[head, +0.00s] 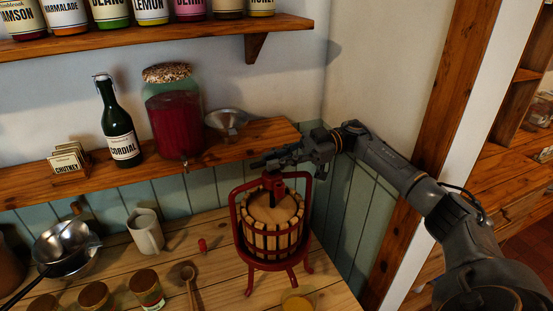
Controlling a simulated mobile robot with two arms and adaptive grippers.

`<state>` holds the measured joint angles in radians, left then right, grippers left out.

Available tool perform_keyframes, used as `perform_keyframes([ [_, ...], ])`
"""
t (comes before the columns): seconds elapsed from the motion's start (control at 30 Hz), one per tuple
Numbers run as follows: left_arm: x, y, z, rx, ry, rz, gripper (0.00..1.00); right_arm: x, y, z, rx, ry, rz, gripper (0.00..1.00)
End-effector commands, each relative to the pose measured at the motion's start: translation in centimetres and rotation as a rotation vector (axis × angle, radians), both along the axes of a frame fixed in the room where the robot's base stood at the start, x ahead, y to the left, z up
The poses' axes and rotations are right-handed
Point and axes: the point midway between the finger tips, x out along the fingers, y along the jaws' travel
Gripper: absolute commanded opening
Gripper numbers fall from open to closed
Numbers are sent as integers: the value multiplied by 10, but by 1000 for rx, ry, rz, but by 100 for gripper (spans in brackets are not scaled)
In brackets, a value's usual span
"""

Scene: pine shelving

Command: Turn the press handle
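The fruit press (270,240) stands on the wooden counter, a slatted wooden basket in a red metal frame on legs. Its red screw rises from the middle of the basket to the frame's top bar. My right gripper (272,160) is right at the top of the press, over the screw. The dark fingers point left. The handle cannot be made out clearly there, as the gripper covers that spot. I cannot tell whether the fingers are closed on it. My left gripper is not in view.
A shelf (200,163) behind the press holds a cordial bottle (119,120), a red drink dispenser (173,112) and a metal funnel (226,121). A mug (146,232), jars (147,289) and a wooden spoon (190,285) stand or lie left of the press.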

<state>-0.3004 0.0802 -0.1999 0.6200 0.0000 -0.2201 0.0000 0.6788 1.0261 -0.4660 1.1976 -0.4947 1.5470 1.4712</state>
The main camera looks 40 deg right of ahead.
Motion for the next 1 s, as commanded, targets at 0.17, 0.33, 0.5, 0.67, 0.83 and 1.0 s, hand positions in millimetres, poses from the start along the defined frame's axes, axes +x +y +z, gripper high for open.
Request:
perform_keyframes([
  [0.17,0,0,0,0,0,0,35,0,0,-1,-1,1,2,35],
  [0.33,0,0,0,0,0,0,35,0,0,-1,-1,1,1,35],
  [0.5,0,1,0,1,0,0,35,0,0,7,-1,-2,0,35],
  [0.67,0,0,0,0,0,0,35,0,0,33,-2,-6,0,35],
  [0.83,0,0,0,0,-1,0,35,0,0,67,-3,-6,1,35],
  [1.0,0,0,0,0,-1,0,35,0,0,90,-1,-2,1,35],
])
